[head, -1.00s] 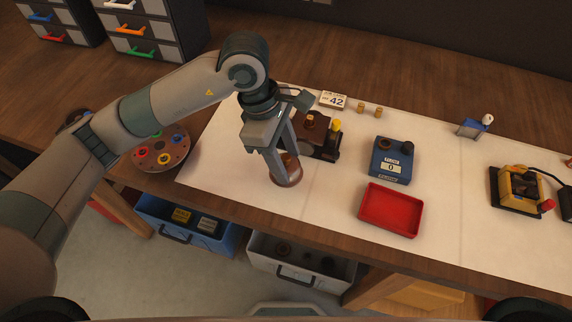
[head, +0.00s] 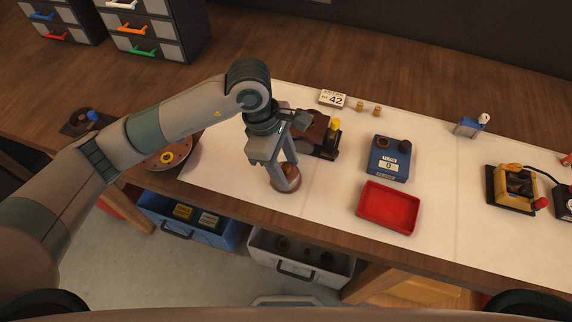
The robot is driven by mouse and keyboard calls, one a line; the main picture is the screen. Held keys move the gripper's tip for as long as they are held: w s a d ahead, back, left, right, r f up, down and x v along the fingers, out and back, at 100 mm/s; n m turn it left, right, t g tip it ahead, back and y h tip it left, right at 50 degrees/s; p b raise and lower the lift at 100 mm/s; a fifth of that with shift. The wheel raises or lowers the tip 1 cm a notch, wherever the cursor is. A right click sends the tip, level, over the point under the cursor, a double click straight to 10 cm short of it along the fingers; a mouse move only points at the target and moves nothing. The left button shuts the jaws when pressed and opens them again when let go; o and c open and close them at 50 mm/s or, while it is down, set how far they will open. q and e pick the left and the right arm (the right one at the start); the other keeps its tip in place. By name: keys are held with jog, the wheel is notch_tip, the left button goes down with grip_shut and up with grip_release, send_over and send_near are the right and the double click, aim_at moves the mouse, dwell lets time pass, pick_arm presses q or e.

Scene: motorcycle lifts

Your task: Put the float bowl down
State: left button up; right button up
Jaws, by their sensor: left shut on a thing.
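My left gripper (head: 282,176) is over the front part of the pale mat (head: 335,180), its fingers pointing down. It is shut on a small brown piece (head: 290,169), which looks like the float bowl; the fingers hide much of it. My right gripper is not in view.
Behind the gripper stands a dark brown block with a yellow knob (head: 335,125). To the right are a blue gauge box (head: 389,165) and an empty red tray (head: 388,206). A round dish (head: 168,157) lies left, partly behind my arm. Bare mat lies between gripper and tray.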

pick_arm(q)
jog(key=o, duration=1.1)
jog(key=shift+r+p, duration=0.15)
jog(key=shift+p, duration=0.15)
jog(key=s+b+v, duration=0.1)
jog(key=b+v, duration=0.4)
jog(key=v, duration=0.6)
jog(key=shift+w+a+r, duration=0.2)
jog(key=shift+w+r, duration=0.2)
jog(key=shift+w, duration=0.1)
